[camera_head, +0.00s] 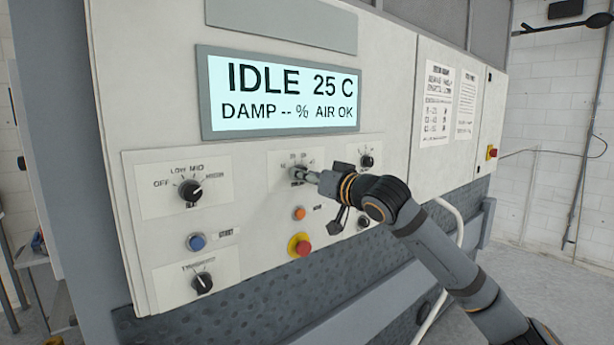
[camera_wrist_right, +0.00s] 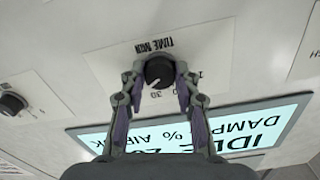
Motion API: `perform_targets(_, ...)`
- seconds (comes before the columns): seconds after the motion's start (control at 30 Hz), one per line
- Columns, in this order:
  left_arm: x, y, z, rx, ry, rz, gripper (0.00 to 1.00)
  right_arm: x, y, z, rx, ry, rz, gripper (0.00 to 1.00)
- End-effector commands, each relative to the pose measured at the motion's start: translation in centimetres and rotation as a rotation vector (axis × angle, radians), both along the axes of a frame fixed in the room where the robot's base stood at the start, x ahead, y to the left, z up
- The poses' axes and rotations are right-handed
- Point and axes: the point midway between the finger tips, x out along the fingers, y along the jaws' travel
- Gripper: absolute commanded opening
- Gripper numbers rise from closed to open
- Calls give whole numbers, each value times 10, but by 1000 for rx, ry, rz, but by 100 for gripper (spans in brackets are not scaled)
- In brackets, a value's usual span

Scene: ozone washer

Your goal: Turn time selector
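The time selector is a round black knob (camera_wrist_right: 160,72) on a white plate labelled TIME MIN, upside down in the right wrist view. Its white pointer mark is on the side toward the printed 30. My right gripper (camera_wrist_right: 160,74) has one fingertip at each side of the knob, and both appear to touch it. In the head view my right gripper (camera_head: 297,174) reaches the panel at the time selector plate (camera_head: 294,158) and hides most of the knob. My left gripper is in neither view.
The display (camera_head: 280,95) above reads IDLE, 25 C. A mode knob (camera_head: 190,190) and a blue button (camera_head: 196,242) are to the left, with another knob (camera_head: 202,283) below. An orange button (camera_head: 299,213) and a red button (camera_head: 304,249) sit under the time selector. Another knob (camera_head: 367,161) is right.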

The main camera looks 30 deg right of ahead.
Motion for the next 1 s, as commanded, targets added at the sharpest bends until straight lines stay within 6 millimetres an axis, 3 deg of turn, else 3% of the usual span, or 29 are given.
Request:
perform_targets(0.13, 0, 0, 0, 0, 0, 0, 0, 0, 0, 0, 0, -1, 0, 0)
perform_targets(0.47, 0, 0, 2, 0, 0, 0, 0, 0, 0, 1, -68, -5, -1, 0)
perform_targets(1.0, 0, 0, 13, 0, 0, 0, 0, 0, -1, 2, -469, -38, -1, 0)
